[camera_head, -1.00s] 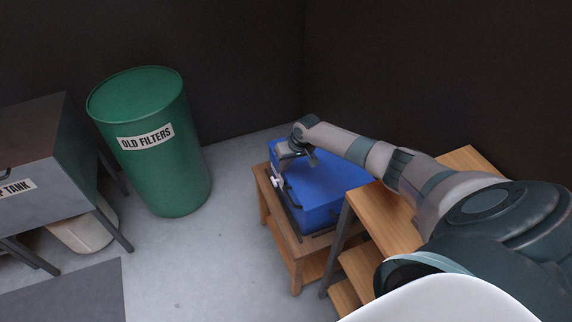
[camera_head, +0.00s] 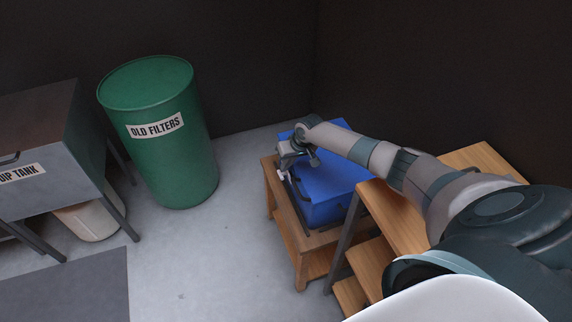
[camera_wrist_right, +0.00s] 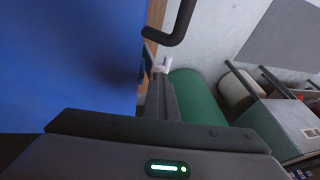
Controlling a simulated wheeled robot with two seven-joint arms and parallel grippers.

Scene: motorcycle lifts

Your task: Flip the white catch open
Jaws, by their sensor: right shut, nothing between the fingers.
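A blue box (camera_head: 326,186) sits on a small wooden table. My right gripper (camera_head: 284,173) reaches over its top and points down at its left side. In the right wrist view the gripper (camera_wrist_right: 161,84) is shut and empty, with its fingers beside the blue wall of the box (camera_wrist_right: 70,60). The white catch (camera_wrist_right: 163,66) shows just beyond the fingertips; I cannot tell if they touch it. In the head view the gripper mostly hides the catch. My left gripper is not in view.
A black handle (camera_wrist_right: 181,22) sticks out near the fingers. The wooden table (camera_head: 301,245) stands beside wooden steps (camera_head: 375,262). A green drum (camera_head: 165,150) and a grey tank (camera_head: 45,155) stand to the left. The floor between them is clear.

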